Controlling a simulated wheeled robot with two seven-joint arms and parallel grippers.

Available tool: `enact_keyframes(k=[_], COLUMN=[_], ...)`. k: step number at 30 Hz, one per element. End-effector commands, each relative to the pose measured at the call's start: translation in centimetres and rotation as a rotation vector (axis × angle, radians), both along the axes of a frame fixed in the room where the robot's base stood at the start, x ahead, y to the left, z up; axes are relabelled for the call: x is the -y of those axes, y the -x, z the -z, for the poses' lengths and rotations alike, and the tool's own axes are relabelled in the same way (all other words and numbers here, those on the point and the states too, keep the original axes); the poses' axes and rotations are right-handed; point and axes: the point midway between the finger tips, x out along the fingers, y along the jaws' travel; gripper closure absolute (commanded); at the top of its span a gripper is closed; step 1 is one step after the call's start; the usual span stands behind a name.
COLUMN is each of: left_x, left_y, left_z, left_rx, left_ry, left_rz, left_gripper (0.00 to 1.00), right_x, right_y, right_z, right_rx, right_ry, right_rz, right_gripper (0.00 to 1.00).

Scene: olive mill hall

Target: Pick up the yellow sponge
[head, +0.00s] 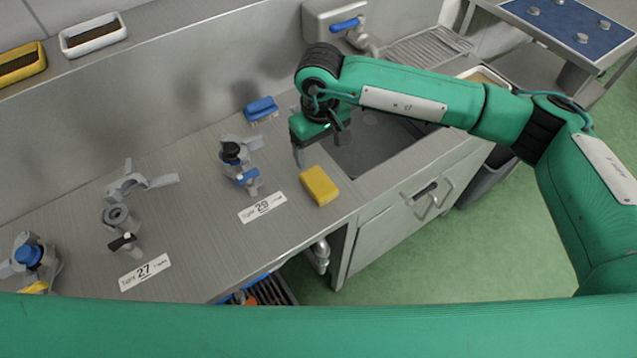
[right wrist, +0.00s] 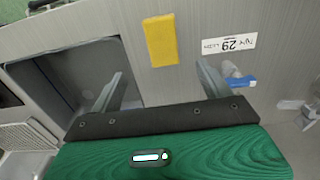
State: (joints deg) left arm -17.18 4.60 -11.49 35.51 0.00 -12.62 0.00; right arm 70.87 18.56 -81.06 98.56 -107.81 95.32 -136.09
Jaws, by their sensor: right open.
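The yellow sponge (head: 319,186) lies flat on the steel counter, beside the sink's left edge and near the counter's front edge. In the right wrist view the sponge (right wrist: 160,40) shows whole, beyond the fingers and roughly between their lines. My right gripper (head: 322,150) is above the counter by the sink, behind the sponge and apart from it. Its two fingers (right wrist: 160,85) are spread with nothing between them. My left gripper is not in view; a green arm link of mine crosses the bottom of the head view.
The sink (head: 375,145) is right of the sponge. A blue brush (head: 261,109) lies behind it. A grey fitting with a blue lever (head: 243,172) stands left, by the label 29 (head: 262,207). More fittings (head: 120,217) stand farther left. A blue-handled tap (head: 345,25) is behind.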

Motion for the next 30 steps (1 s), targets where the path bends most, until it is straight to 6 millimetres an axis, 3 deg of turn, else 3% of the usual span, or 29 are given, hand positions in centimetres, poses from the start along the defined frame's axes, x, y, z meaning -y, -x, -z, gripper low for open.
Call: enact_keyframes(k=[9, 19, 24, 30], left_x=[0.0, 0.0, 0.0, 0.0], left_y=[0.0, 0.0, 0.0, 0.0], left_z=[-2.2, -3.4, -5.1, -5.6], left_rx=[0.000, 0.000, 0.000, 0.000], left_ry=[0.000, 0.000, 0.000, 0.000], left_rz=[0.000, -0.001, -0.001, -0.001], left_gripper=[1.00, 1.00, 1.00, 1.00], right_x=[-0.1, -0.2, -0.3, -0.3], right_y=[0.2, 0.2, 0.3, 0.3], right_z=[5.8, 8.2, 10.2, 12.5], right_rx=[-0.007, -0.007, -0.007, -0.006], right_ry=[-0.001, -0.004, -0.004, -0.003], right_rz=[0.002, 0.003, 0.003, 0.003], right_gripper=[0.20, 0.20, 0.20, 0.20])
